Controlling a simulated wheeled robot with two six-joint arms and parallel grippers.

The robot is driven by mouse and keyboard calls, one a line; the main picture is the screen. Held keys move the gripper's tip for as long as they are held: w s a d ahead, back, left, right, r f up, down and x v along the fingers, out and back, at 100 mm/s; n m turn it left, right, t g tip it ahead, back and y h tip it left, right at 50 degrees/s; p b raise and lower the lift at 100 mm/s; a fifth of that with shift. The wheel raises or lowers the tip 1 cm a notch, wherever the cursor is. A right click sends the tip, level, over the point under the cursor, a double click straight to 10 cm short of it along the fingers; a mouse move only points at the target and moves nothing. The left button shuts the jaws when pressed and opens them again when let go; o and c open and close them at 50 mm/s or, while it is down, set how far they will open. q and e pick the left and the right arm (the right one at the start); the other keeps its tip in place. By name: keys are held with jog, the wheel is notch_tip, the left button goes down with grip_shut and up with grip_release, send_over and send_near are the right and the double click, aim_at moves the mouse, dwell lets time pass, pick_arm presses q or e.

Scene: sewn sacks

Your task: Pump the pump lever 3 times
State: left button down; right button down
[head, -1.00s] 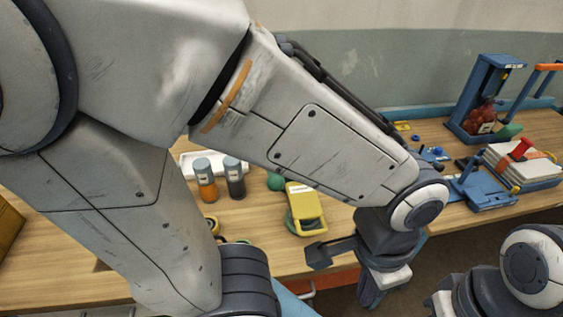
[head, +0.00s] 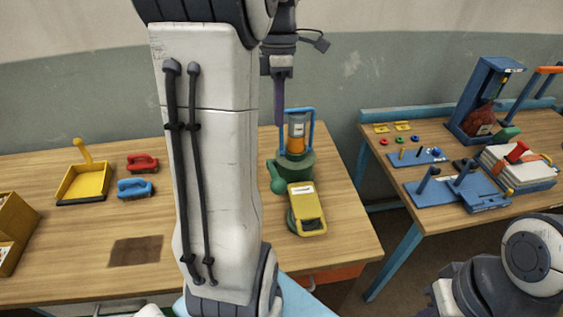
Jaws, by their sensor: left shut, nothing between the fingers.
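A green-based device (head: 296,163) with a clear, orange-filled cylinder (head: 297,130) stands upright at the back right of the near table. A blue loop-shaped handle (head: 312,120) rises around the cylinder; it may be the pump lever. My left gripper (head: 280,112) points down with its fingers shut and empty. In the picture it overlaps the left side of the blue handle; I cannot tell whether it touches. My left forearm hides the table to the left of the device. My right gripper is out of view; only part of my right arm shows at the lower right.
A yellow device (head: 308,208) stands in front of the green base. A yellow dustpan (head: 84,182), a red brush (head: 142,163) and a blue brush (head: 135,188) lie at left. The right table holds a blue frame (head: 476,98) and an orange-topped handle (head: 548,70).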

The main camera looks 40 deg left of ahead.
aim_at(279, 179)
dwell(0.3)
